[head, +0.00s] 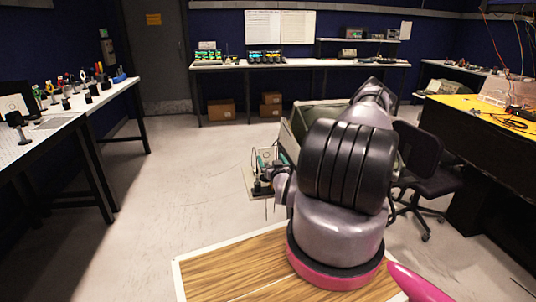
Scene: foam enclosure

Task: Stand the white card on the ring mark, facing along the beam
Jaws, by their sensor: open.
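A pale upright panel (14,104) with a dark edge stands at the far left on the optics bench (60,122). It may be the white card, but I cannot tell for sure. No ring mark or beam can be made out on the bench at this size. My gripper (269,190) is at the end of my folded arm, low in the middle of the head view, far to the right of the bench. It is open, and I see nothing held in it. Its fingers are small and partly lost against the clutter behind.
Black-based mounts (92,88) and several small parts crowd the left bench. Open floor (190,175) lies between it and me. A green container (298,122) and a black chair (420,165) stand beyond my arm. A yellow-topped bench (485,112) is at right.

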